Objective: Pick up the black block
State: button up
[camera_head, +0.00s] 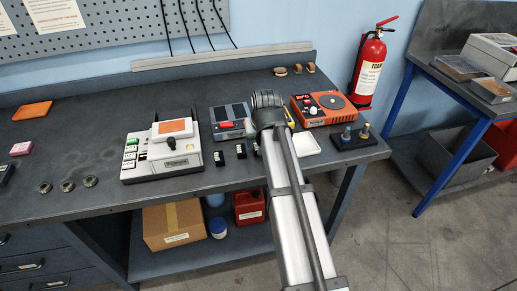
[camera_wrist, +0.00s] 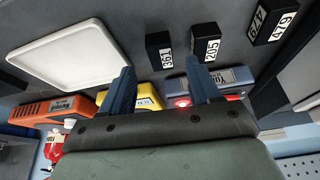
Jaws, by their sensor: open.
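Small black blocks with white number labels stand on the dark bench. In the wrist view one block (camera_wrist: 158,52) is labelled 361, another (camera_wrist: 206,46) is labelled 205, and a third (camera_wrist: 270,30) lies further right. In the head view, two of the black blocks (camera_head: 219,159) (camera_head: 241,151) show left of my arm. My gripper (camera_wrist: 161,64) is open and empty, its two blue fingers apart. The block labelled 361 appears just beyond the gap between the fingertips, and 205 beyond the right fingertip. In the head view my arm hides the fingers.
A white tray (camera_wrist: 62,52) lies left of the blocks in the wrist view. A grey-blue device (camera_head: 231,117), a yellow device (camera_wrist: 145,95) and an orange device (camera_head: 322,108) stand close by. A white instrument (camera_head: 163,155) is to the left. A small stand (camera_head: 352,141) is near the right edge.

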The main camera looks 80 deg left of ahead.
jog(key=shift+x, duration=1.8)
jog(key=shift+s, duration=0.1)
grip_shut()
